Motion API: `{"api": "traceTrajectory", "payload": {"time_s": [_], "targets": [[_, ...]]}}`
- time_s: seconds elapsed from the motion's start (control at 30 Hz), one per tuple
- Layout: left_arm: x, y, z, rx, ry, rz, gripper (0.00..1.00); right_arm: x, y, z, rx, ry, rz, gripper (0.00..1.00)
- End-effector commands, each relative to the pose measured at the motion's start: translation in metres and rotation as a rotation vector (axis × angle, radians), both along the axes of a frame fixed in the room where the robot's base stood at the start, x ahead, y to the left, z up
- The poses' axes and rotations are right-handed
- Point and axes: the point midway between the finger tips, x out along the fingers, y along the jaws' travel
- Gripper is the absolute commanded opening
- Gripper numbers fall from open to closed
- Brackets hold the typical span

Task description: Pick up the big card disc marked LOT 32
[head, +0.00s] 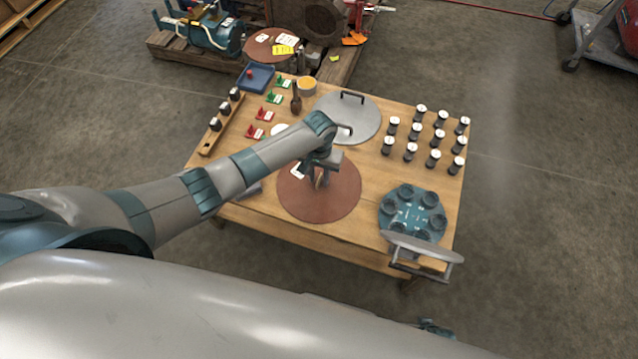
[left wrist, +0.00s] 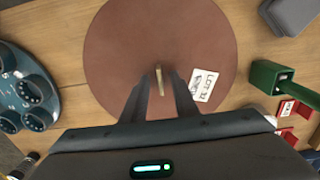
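The big brown card disc (head: 325,203) lies flat at the near middle of the wooden table. In the left wrist view the disc (left wrist: 160,30) bears a white tag (left wrist: 203,85) that reads LOT 32, right of its centre. A thin tan upright piece (left wrist: 159,80) stands near the disc's centre. My left gripper (head: 323,183) is over the disc and points down. In the left wrist view its fingers (left wrist: 161,82) are apart, one on each side of the tan piece, with gaps visible.
A round grey lid (head: 365,122) with a handle lies behind the disc. Several white-topped dark jars (head: 410,150) stand at right. A blue round holder with cups (head: 400,210) is near right, beside a grey handled plate (head: 420,250). Another brown disc (head: 262,52) rests on the back pallet.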

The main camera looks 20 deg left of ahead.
Motion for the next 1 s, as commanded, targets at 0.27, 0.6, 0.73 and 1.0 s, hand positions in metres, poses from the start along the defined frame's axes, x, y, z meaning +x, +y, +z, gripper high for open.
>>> {"api": "traceTrajectory", "payload": {"time_s": [0.27, 0.6, 0.73, 1.0], "targets": [[0.0, 0.0, -0.006, 0.001, -0.001, 0.0, 0.27, -0.002, 0.001, 0.005, 0.001, 0.002, 0.0, 0.88], [0.0, 0.001, -0.006, 0.001, 0.0, 0.0, 0.17, -0.007, 0.0, 0.001, 0.0, 0.009, -0.001, 0.88], [0.0, 0.001, -0.006, 0.001, 0.0, 0.0, 0.0, -0.007, 0.0, 0.001, 0.0, 0.008, -0.001, 0.88], [0.0, 0.001, -0.006, 0.001, -0.001, 0.0, 0.0, -0.005, 0.0, 0.002, 0.0, 0.006, -0.001, 0.88]]}}
